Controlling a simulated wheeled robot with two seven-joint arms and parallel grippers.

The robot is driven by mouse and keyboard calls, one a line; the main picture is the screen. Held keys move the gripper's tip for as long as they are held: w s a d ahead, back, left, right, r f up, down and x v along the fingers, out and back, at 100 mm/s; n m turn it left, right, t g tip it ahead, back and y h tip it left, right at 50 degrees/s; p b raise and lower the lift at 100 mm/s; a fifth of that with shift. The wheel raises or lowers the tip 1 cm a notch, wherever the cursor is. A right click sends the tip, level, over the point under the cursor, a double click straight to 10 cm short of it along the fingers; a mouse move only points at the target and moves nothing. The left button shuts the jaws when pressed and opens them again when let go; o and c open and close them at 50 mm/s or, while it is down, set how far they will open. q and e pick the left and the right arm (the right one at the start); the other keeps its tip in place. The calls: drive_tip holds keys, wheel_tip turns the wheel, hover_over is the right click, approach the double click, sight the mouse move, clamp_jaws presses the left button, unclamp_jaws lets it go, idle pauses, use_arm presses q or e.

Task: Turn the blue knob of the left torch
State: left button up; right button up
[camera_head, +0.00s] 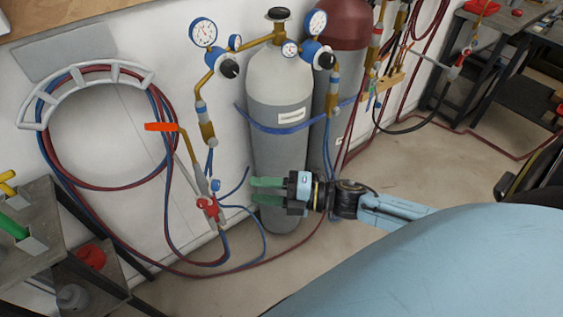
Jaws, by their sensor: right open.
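The left torch (190,158) hangs against the wall, left of the grey gas cylinder, with an orange piece (160,127) at its upper end. Its small blue knob (216,185) sits on the lower body, just above a red knob (207,204). My right gripper (256,190) comes in from the right, in front of the lower cylinder. Its green fingers point left toward the torch. It is open, with nothing between the fingers, and is apart from the blue knob. My left gripper is not in view.
A grey gas cylinder (280,165) with gauges stands behind my right gripper. A hose rack (88,75) holds red and blue hoses at left. A workbench (35,225) stands at lower left. Another torch (453,73) is at upper right. Floor right of the cylinders is clear.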

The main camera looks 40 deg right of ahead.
drive_tip(key=v, duration=0.5)
idle(0.4)
drive_tip(key=w+d+f+m+t+h, duration=0.1)
drive_tip(key=d+f+m+h, duration=0.25)
drive_tip(key=f, duration=0.25)
drive_tip(key=d+f+m+t+h, duration=0.1)
drive_tip(key=d+f+m+h, duration=0.15)
drive_tip(key=f+m, duration=0.2)
drive_tip(key=s+d+f+m+g+h, duration=0.1)
drive_tip(key=s+f+m+g+h, duration=0.2)
drive_tip(key=f, duration=0.6)
drive_tip(key=s+d+f+m+g+h, duration=0.1)
drive_tip(key=s+d+f+m+h, duration=0.15)
drive_tip(key=s+f+m, duration=0.45)
drive_tip(key=s+a+f+m+g+h, duration=0.1)
drive_tip(key=s+a+f+m+g, duration=0.2)
drive_tip(key=s+f, duration=0.5)
drive_tip(key=s+a+f+m+g+h, duration=0.1)
drive_tip(key=s+a+f+m+g, duration=0.3)
drive_tip(key=s+f, duration=0.5)
drive_tip(key=s+a+g, duration=0.2)
drive_tip(key=s, duration=0.4)
drive_tip(key=shift+s+a+f, duration=0.15)
drive_tip(key=shift+s+a, duration=0.1)
drive_tip(key=shift+s, duration=0.05)
